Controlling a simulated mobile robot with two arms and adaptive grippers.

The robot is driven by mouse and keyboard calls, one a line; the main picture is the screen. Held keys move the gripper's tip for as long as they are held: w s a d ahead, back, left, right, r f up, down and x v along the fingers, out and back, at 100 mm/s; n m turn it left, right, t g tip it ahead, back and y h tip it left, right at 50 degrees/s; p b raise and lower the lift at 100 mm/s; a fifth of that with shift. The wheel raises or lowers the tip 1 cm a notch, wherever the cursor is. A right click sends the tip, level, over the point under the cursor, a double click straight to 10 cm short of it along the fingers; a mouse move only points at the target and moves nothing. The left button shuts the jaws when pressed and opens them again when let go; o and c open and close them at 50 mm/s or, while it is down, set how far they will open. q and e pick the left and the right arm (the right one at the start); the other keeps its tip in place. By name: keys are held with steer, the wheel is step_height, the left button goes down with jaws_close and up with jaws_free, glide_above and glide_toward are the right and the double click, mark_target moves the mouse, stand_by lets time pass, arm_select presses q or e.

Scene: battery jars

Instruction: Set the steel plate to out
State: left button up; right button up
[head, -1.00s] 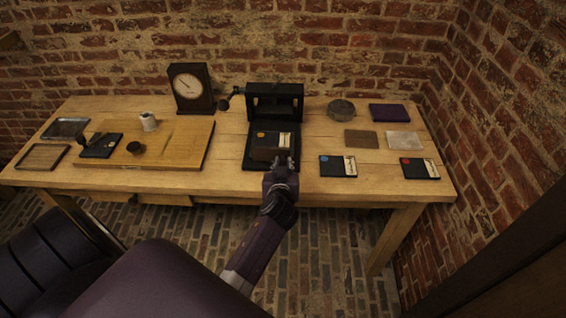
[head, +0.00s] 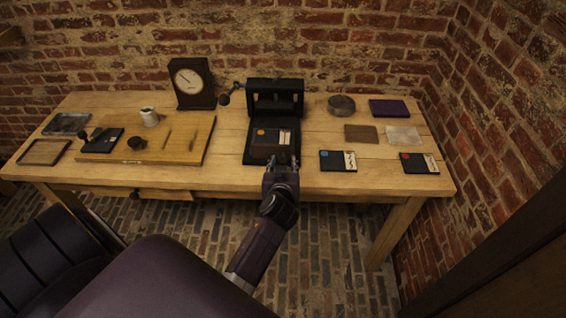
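A pale grey metal plate (head: 404,136), which looks like the steel plate, lies flat at the right of the table. A brownish plate (head: 361,134) lies to its left. My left gripper (head: 283,161) is at the front edge of a black press-like device (head: 254,156), its two fingers apart with nothing visible between them. A dark card with an orange dot and pale label (head: 270,136) lies on the device's bed, just beyond the fingertips. My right gripper is not in view.
A card with a blue dot (head: 338,160) and one with a red dot (head: 420,163) lie at the front right. A round tin (head: 341,105) and purple pad (head: 389,108) lie behind. A clock (head: 191,83) and wooden board (head: 196,150) are left. Bare wood separates the device and blue-dot card.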

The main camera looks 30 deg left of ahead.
arm_select(q)
steer(key=shift+w+r, duration=0.1)
steer(key=shift+r, duration=0.3)
step_height(320, 180, up, 9)
stand_by(0.5)
steer(key=s+d+f+m+g+h, duration=0.25)
steer(key=s+d+f, duration=0.2)
steer(key=s, duration=0.55)
steer(key=s+d+f+m+g+h, duration=0.2)
steer(key=s+d+f+m+g, duration=0.3)
steer(key=s, duration=0.6)
steer(key=s+d+f+m+g+h, duration=0.1)
steer(key=s+d+f+h, duration=0.25)
steer(key=s+d, duration=0.45)
steer(key=s+a+f, duration=0.1)
steer(key=s+f, duration=0.1)
steer(key=f, duration=1.1)
steer(key=s+a+f, duration=0.1)
steer(key=s+f, duration=0.1)
steer(key=f, duration=1.1)
steer(key=s+a+f+g+y, duration=0.1)
steer(key=s+a+f+g, duration=0.1)
steer(key=s+f, duration=1.4)
steer(key=shift+s+a+f, duration=0.2)
steer(key=shift+s+a, duration=0.25)
steer(key=shift+a, duration=0.05)
